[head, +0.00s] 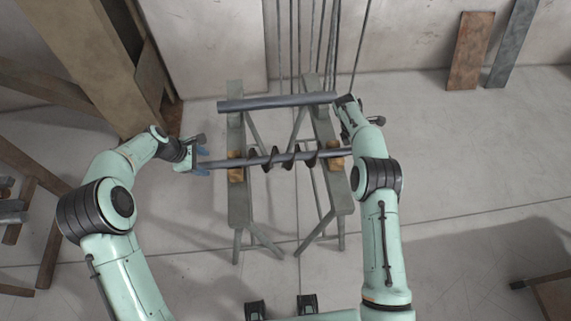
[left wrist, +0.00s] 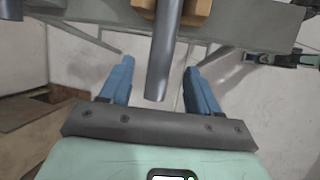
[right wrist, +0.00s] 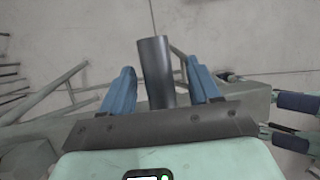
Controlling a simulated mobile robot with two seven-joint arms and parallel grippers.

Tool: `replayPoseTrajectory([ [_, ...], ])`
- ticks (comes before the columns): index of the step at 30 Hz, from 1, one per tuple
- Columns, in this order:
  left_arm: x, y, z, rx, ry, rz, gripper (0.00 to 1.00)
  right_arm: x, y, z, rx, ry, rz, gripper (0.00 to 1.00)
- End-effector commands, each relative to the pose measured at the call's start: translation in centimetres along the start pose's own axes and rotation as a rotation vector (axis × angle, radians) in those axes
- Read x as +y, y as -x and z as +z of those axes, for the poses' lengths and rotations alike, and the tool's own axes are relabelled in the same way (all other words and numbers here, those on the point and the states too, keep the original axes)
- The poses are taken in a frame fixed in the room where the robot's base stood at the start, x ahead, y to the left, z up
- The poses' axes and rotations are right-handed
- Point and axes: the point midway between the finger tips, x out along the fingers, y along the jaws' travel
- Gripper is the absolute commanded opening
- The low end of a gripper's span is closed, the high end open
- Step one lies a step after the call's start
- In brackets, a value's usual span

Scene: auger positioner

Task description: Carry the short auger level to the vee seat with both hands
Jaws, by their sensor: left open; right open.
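The short auger (head: 282,158), a grey shaft with a dark spiral flight, lies across two trestles. Tan wooden blocks show beneath it at left (head: 236,167) and right (head: 335,163). My left gripper (head: 203,160) is at its left end. In the left wrist view the shaft end (left wrist: 162,75) lies between my open blue fingers, with gaps on both sides. My right gripper (right wrist: 160,64) is open, with a grey shaft end (right wrist: 154,75) between its fingers and no visible contact. In the head view my right arm hides the auger's right end. I cannot identify the vee seat surely.
A plain grey bar (head: 277,102) lies across the far part of the left trestle (head: 238,205) and right trestle (head: 340,198). Thin rods hang behind. A wooden frame (head: 85,60) stands left, and planks (head: 470,50) lean on the wall. Floor between the trestles and the wall planks is clear.

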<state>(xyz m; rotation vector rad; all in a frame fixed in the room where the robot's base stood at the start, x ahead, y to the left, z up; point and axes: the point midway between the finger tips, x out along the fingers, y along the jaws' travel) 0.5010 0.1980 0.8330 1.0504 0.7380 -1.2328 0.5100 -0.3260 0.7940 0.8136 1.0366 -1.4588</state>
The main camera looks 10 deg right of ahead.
Motion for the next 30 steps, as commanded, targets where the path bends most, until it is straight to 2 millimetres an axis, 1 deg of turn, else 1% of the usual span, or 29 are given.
replayPoseTrajectory([
  [1, 0.1, 1.4, 0.0, 0.001, -0.001, 0.004, 0.62, 0.0, 0.0, 0.0, 0.000, 0.000, 0.000, 0.61],
  [3, 0.1, 2.9, 0.0, 0.000, -0.001, 0.004, 0.62, 0.0, 0.0, 0.0, 0.000, 0.000, 0.000, 0.61],
  [6, 0.1, 4.7, 0.0, 0.000, 0.000, 0.003, 0.62, 0.0, 0.0, 0.0, 0.000, 0.000, 0.000, 0.61],
  [9, 0.1, 6.1, 0.0, 0.000, 0.001, 0.002, 0.62, 0.0, 0.0, 0.0, 0.000, 0.000, 0.000, 0.61],
  [14, 0.0, 7.3, 0.0, -0.001, 0.000, 0.000, 0.62, 0.0, 0.1, 0.0, 0.000, 0.000, 0.001, 0.61],
  [17, 0.0, 7.5, 0.0, -0.001, 0.000, -0.001, 0.62, 0.1, 0.9, 0.0, 0.000, 0.000, 0.003, 0.61],
  [20, 0.0, 7.5, 0.0, -0.001, 0.000, -0.001, 0.62, 0.1, 2.5, 0.0, 0.000, 0.000, 0.005, 0.61],
  [27, 0.0, 7.4, 0.0, -0.001, 0.000, -0.001, 0.62, 0.1, 8.0, -0.1, 0.000, -0.001, 0.006, 0.61],
  [30, 0.0, 7.4, 0.0, -0.001, 0.000, -0.001, 0.62, 0.1, 10.1, -0.1, 0.000, 0.000, 0.005, 0.61],
])
